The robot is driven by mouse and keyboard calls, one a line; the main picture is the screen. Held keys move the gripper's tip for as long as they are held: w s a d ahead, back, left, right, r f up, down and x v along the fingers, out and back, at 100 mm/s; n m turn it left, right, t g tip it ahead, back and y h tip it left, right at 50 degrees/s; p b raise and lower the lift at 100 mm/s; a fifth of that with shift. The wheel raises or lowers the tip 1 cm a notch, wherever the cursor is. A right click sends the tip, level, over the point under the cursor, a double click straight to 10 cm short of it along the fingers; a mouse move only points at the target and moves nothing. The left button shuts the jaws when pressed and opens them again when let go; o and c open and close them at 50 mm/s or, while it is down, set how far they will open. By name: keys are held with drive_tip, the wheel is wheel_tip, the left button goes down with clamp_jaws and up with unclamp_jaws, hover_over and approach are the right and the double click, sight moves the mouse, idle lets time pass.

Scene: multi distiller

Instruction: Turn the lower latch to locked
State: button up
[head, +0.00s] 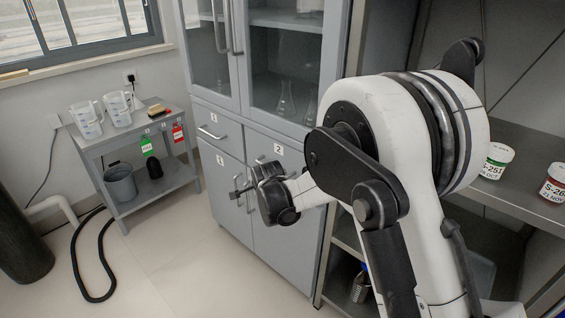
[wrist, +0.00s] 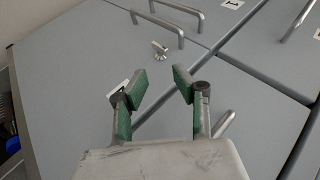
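A small silver latch (wrist: 160,50) sits on the grey cabinet front in the wrist view, near a silver bar handle (wrist: 158,24). Its small lever looks slanted; I cannot tell whether that is locked. My gripper (wrist: 160,82) is open, with green-padded fingers apart and nothing between them. The latch lies ahead of the gap between the fingertips, and I see no contact. In the head view my gripper (head: 241,188) is in front of the lower doors of the grey cabinet (head: 222,215). I cannot make out the latch in that view.
Another bar handle (wrist: 299,18) and a white label (wrist: 232,4) show in the wrist view. A grey side table (head: 130,135) with jugs stands left, with a black hose (head: 80,255) on the floor. A shelf with jars (head: 496,160) is at right.

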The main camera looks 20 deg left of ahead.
drive_tip(key=s+d+r+n+p, duration=0.3)
drive_tip(key=d+r+n+p, duration=0.1)
drive_tip(key=d+r+n, duration=0.1)
drive_tip(key=s+d+r+n+p, duration=0.3)
drive_tip(key=d+r+n, duration=0.3)
drive_tip(key=r+n, duration=0.2)
drive_tip(key=shift+s+r+p, duration=0.3)
drive_tip(key=shift+r+p, duration=0.45)
drive_tip(key=shift+r, duration=0.5)
drive_tip(key=s+d+r+m+h+p, duration=0.1)
drive_tip(key=s+d+r, duration=0.1)
drive_tip(key=d+r, duration=0.45)
drive_tip(key=s+d+r+m+h+p, duration=0.15)
drive_tip(key=d+r, duration=0.25)
drive_tip(key=d, duration=0.6)
drive_tip(key=s+d+r+m, duration=0.1)
drive_tip(key=s+d+r, duration=0.3)
drive_tip(key=d, duration=0.5)
drive_tip(key=s+d+r+m+h+p, duration=0.1)
drive_tip(key=s+d+r, duration=0.1)
drive_tip(key=s+d, duration=0.7)
drive_tip(key=s+d+r+m+h+p, duration=0.1)
drive_tip(key=s+d+r+m+p, duration=0.1)
drive_tip(key=s+d, duration=0.7)
drive_tip(key=shift+s+d+h, duration=0.2)
drive_tip(key=shift+s+h, duration=0.1)
drive_tip(key=shift+h, duration=0.05)
